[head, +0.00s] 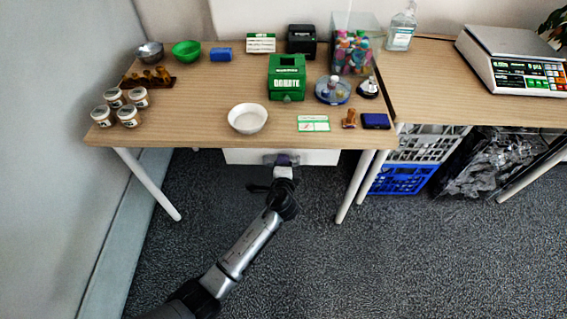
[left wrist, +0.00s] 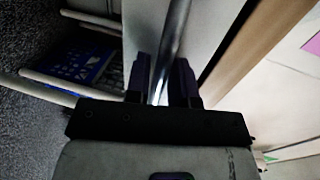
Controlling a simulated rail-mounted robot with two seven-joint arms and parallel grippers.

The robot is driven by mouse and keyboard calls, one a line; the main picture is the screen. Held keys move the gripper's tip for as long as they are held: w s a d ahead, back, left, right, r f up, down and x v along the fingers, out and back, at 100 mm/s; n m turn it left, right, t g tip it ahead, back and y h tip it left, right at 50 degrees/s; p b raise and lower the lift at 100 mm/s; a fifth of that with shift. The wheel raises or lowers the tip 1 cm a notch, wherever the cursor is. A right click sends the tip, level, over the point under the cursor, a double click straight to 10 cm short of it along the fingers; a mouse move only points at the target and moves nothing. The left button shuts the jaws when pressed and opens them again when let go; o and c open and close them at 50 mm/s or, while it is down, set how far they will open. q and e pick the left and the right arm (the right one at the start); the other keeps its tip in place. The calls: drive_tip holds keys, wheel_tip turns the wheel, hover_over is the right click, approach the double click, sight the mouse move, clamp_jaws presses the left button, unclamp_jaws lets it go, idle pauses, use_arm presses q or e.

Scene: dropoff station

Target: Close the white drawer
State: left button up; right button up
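The white drawer (head: 318,157) shows as a white band just below the front edge of the left table. How far out it stands is hard to tell, since the tabletop hides what is behind. My left gripper (head: 282,163) is at the middle of the drawer front, reaching in from below. In the left wrist view, its two dark fingers (left wrist: 162,85) stand on either side of a shiny metal bar, the drawer handle (left wrist: 174,35). Whether the fingers press on the bar is not clear. My right gripper is in neither view.
The left table (head: 200,110) carries a white bowl (head: 248,118), a green donation box (head: 287,78) and several jars. White table legs (head: 148,184) stand on both sides of the drawer. A blue crate (head: 400,181) sits under the right table. The carpet in front is clear.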

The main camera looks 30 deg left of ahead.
use_arm(q)
drive_tip(key=p+v, duration=0.4)
drive_tip(key=v, duration=0.9)
drive_tip(key=shift+s+p, duration=0.3)
drive_tip(key=s+a+r+n+g+h+p, duration=0.2)
drive_tip(key=s+r+n+g+h+p, duration=0.4)
drive_tip(key=s, duration=0.9)
drive_tip(key=s+a+r+n+g+h+p, duration=0.1)
drive_tip(key=s+r+n+g+p, duration=0.4)
drive_tip(key=s+r+p, duration=0.7)
drive_tip(key=w+p+v, duration=0.3)
drive_tip(key=p+v, duration=1.3)
drive_tip(key=p, duration=0.1)
drive_tip(key=w+r+p+v, duration=0.1)
drive_tip(key=w+p+v, duration=0.2)
drive_tip(key=p+v, duration=1.3)
drive_tip(key=shift+d+r+t+p, duration=0.15)
drive_tip(key=shift+r+t+p, duration=0.2)
drive_tip(key=shift+p, duration=0.6)
